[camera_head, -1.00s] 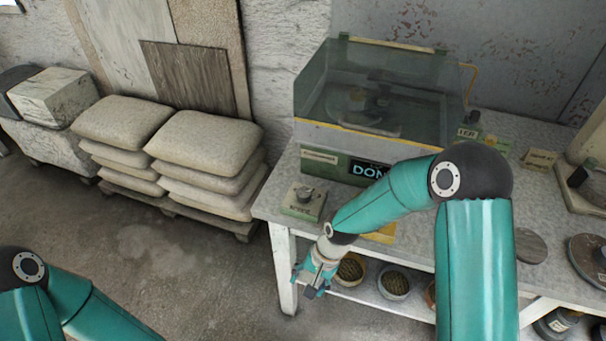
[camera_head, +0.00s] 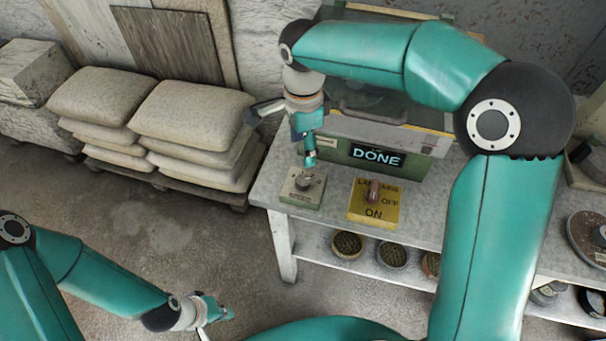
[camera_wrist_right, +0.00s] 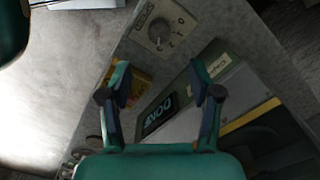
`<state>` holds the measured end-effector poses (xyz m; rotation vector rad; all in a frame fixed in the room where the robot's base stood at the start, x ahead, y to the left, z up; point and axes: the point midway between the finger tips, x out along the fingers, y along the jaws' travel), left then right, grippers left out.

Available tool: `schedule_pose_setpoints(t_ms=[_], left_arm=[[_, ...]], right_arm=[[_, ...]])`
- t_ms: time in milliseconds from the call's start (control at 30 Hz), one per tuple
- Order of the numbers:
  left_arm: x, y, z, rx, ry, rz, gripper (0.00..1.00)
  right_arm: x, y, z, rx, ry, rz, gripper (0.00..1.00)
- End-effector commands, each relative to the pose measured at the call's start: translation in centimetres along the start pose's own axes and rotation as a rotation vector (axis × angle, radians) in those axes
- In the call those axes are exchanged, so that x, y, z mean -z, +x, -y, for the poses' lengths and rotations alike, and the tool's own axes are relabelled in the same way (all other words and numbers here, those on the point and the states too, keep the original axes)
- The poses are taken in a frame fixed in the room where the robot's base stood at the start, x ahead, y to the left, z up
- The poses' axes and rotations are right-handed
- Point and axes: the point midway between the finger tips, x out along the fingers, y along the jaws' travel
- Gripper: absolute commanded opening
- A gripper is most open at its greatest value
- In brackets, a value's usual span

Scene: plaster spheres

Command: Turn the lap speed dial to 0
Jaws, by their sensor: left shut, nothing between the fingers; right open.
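The dial box (camera_head: 301,194) is a small pale green-grey box at the left front corner of the bench, with a round grey knob (camera_head: 305,181) on top. My right gripper (camera_head: 309,162) is just above the knob, pointing down. In the wrist view the right gripper (camera_wrist_right: 159,75) is open, its fingers apart, with the knob ahead beyond the tips. My left gripper (camera_head: 228,313) is shut and empty, low over the floor, away from the bench.
A yellow switch box (camera_head: 384,211) with a red lever, marked OFF and ON, stands right of the dial box. Behind is a green machine with a display (camera_head: 376,156) reading DONE. Stacked sacks (camera_head: 190,118) stand left of the bench. Bowls (camera_head: 347,245) sit on the lower shelf.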

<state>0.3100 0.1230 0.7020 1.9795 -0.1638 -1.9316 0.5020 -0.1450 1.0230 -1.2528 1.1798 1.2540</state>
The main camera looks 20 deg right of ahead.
Motion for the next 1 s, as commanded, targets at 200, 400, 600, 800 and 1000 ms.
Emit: schedule_pose_setpoints(t_ms=[200, 400, 600, 800, 1000], left_arm=[[0.0, -0.5, -0.2, 0.0, 0.0, -0.001, 0.0], [0.0, -0.9, -0.3, 0.0, 0.0, -0.001, 0.0], [0.0, -1.1, -0.4, 0.0, 0.0, -0.001, 0.0], [0.0, -1.2, -0.4, 0.0, 0.0, -0.001, 0.0], [0.0, -1.2, -0.4, 0.0, 0.0, -0.001, 0.0]], right_arm=[[0.1, 4.9, -0.2, -0.008, 0.001, -0.001, 0.63], [0.1, 8.8, -0.2, -0.006, 0.001, 0.0, 0.63], [0.2, 11.1, -0.1, -0.003, 0.002, 0.001, 0.63], [0.2, 11.7, -0.1, 0.0, 0.002, 0.001, 0.63], [0.2, 11.7, -0.1, 0.0, 0.002, 0.001, 0.63]])
